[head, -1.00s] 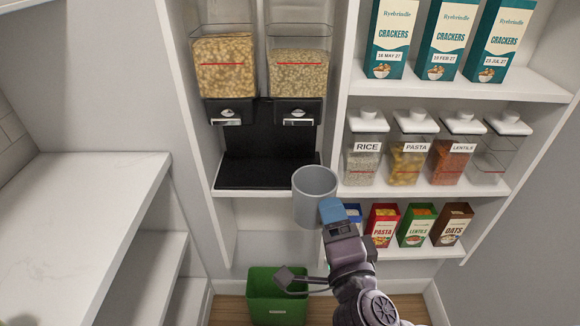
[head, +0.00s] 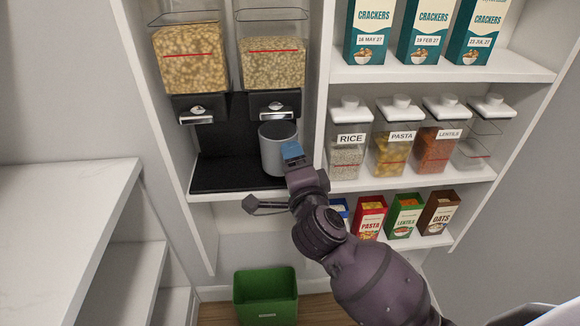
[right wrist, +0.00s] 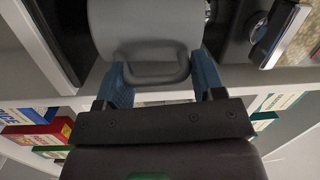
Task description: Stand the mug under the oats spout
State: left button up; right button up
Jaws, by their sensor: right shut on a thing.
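The grey mug (head: 272,150) is upright at the right-hand dispenser, just below its spout (head: 274,106). It also shows in the right wrist view (right wrist: 145,28), with its handle between the blue fingers. My right gripper (head: 293,154) is shut on the mug from its front right side. The mug's base is over the black tray (head: 220,176); whether it touches the tray I cannot tell. The right dispenser holds pale, flake-like food (head: 273,66); the left one holds larger golden pieces (head: 188,60). No label shows on either. My left gripper is not in view.
Clear jars of rice (head: 347,155), pasta (head: 393,152) and lentils (head: 437,150) stand right of a white divider (head: 322,85) close to the mug. Small boxes (head: 405,217) stand below. A green bin (head: 265,292) is on the floor. The tray's left part is free.

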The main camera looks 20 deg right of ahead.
jog(key=shift+w+d+f+b, duration=0.1)
jog(key=shift+w+f+b, duration=0.4)
jog(key=shift+w+f, duration=0.4)
jog(key=shift+w+d+f+b, duration=0.1)
jog(key=shift+w+f+b, duration=0.5)
jog(key=shift+f, duration=0.4)
jog(key=shift+r, duration=0.2)
jog(key=o, duration=1.1)
jog(key=shift+f, duration=0.1)
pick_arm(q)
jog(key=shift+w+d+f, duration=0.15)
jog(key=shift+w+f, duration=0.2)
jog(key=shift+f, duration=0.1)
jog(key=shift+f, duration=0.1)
